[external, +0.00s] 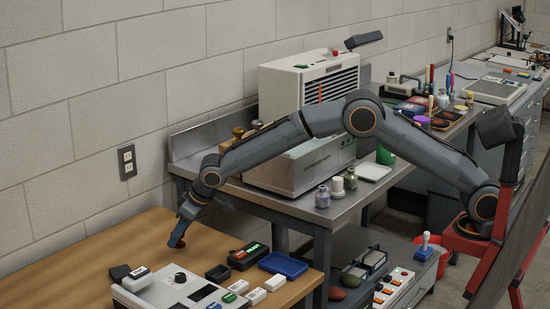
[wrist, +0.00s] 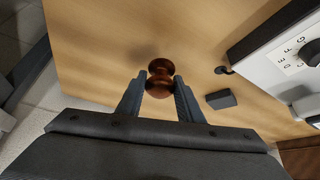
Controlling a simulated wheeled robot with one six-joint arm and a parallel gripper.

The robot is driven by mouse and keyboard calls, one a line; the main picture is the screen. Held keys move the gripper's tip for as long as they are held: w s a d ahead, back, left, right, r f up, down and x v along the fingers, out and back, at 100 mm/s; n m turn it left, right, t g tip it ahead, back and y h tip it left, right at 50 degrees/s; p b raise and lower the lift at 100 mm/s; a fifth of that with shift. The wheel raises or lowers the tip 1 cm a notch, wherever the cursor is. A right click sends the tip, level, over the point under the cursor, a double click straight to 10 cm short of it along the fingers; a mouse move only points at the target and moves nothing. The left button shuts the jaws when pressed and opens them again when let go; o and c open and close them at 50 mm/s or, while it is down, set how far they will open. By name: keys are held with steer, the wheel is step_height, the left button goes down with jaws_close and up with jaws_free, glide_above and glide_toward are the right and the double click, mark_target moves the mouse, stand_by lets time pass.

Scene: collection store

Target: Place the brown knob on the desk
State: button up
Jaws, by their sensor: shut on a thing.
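The brown knob (wrist: 160,77) is a glossy, rounded, turned piece, held between the two fingers of my gripper (wrist: 160,92) in the wrist view. The external view shows the knob (external: 179,241) as a small dark reddish shape at the tip of my gripper (external: 181,232), low over the wooden desk (external: 135,244). I cannot tell whether the knob touches the desk surface. The desk (wrist: 110,60) also fills much of the wrist view, and its edge runs along the left.
A white device with a dark knob (external: 160,288) stands on the desk to the front, with a dark block (wrist: 221,99) beside it. Black boxes and a blue tray (external: 283,264) lie to the right. A metal bench (external: 300,209) stands behind. The desk's left part is clear.

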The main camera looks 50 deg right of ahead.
mark_target(182, 239)
steer(key=shift+f, duration=1.6)
steer(key=shift+f, duration=0.15)
steer(key=o, duration=1.2)
steer(key=shift+s+r, duration=0.1)
steer(key=shift+r, duration=0.25)
steer(key=v, duration=1.1)
steer(key=shift+s+d+r, duration=0.15)
steer(key=shift+r, duration=0.05)
